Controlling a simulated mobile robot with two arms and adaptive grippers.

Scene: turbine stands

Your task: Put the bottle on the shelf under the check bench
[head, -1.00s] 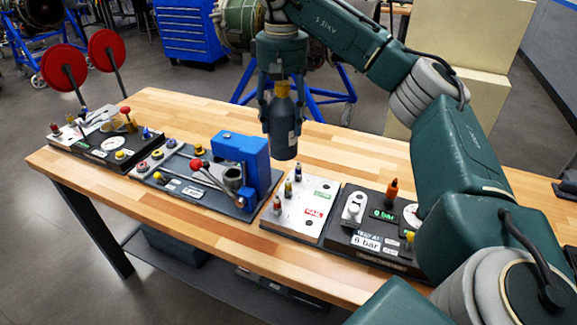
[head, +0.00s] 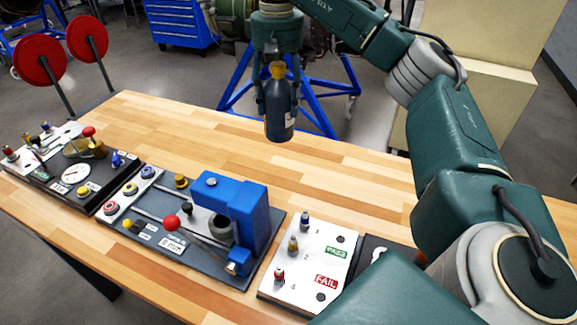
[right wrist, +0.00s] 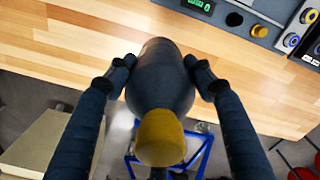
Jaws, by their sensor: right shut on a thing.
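The bottle (head: 279,112) is dark grey-blue with a yellow cap and a pale label, and it is upright. My right gripper (head: 277,95) is shut on the bottle and holds it near the far edge of the check bench (head: 340,165), seemingly above the top. In the right wrist view both fingers press the sides of the bottle (right wrist: 160,85), with its yellow cap towards the camera. The shelf under the bench is not visible now. My left gripper is not in view.
On the bench stand a black gauge panel (head: 97,190), a blue press (head: 240,205) with a red-knobbed lever, and a white PASS/FAIL plate (head: 310,262). Blue stand legs (head: 325,105) are behind the bench. The bench top's far strip is clear.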

